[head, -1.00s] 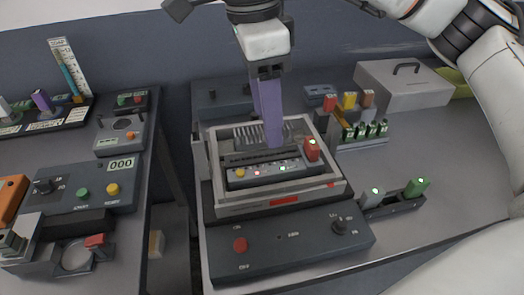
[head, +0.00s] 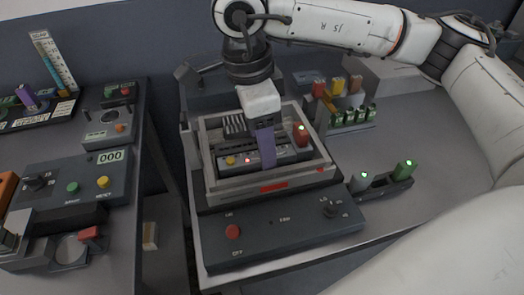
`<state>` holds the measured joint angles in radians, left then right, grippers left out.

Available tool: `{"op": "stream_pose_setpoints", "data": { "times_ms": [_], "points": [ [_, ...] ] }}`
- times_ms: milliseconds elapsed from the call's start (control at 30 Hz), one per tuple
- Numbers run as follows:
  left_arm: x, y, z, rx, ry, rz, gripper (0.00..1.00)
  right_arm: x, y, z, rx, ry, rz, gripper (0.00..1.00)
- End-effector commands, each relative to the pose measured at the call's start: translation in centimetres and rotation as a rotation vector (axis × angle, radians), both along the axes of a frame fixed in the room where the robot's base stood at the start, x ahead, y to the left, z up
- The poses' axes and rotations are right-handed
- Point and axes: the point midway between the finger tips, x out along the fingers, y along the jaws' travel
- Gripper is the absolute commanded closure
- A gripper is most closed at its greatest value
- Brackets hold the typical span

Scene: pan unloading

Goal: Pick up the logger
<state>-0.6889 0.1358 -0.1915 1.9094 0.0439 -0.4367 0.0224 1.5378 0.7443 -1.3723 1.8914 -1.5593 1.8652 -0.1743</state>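A dark strip with small coloured lights (head: 231,161) lies along the pan's front. My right gripper (head: 265,160) points down into the pan with its purple fingers over this strip, left of and apart from the red block. The fingers overlap, so their opening and anything between them cannot be made out. The strip's middle is hidden behind them. My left gripper is out of view.
A dark control box (head: 280,235) sits before the pan. To its right a low holder (head: 385,185) carries a grey block (head: 359,182) and a green block (head: 404,170), both lit. A rack of coloured blocks (head: 345,115) stands behind. The right tabletop is mostly clear.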

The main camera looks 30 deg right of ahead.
Motion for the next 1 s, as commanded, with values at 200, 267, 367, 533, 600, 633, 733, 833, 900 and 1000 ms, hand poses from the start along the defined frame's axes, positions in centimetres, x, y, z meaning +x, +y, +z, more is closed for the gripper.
{"op": "stream_pose_setpoints", "data": {
  "times_ms": [200,267,367,533,600,633,733,833,900,1000],
  "points": [
    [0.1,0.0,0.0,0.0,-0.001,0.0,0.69,0.0,0.0,0.0,0.0,0.0,0.0,0.69],
    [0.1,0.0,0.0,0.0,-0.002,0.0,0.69,0.0,0.0,0.0,0.0,0.0,0.0,0.77],
    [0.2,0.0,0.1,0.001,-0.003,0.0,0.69,0.0,0.0,0.1,0.0,-0.002,0.0,0.77],
    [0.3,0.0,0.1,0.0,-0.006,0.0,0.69,0.1,0.0,0.5,0.001,-0.003,0.0,0.76],
    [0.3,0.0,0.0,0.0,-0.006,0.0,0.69,0.1,0.1,1.2,0.003,-0.006,0.0,0.76],
    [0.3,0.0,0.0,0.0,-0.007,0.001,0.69,0.1,0.1,1.6,0.002,-0.007,0.0,0.76],
    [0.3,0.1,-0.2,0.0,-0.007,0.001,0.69,0.2,0.1,3.5,0.002,-0.008,0.0,0.76],
    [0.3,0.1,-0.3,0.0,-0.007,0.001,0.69,0.1,0.1,5.6,0.003,-0.007,0.001,0.76],
    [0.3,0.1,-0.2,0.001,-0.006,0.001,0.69,0.1,0.1,7.1,0.001,-0.007,0.0,0.76],
    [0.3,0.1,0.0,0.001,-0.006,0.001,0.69,0.1,0.0,8.8,0.0,-0.006,0.0,0.76]
  ]
}}
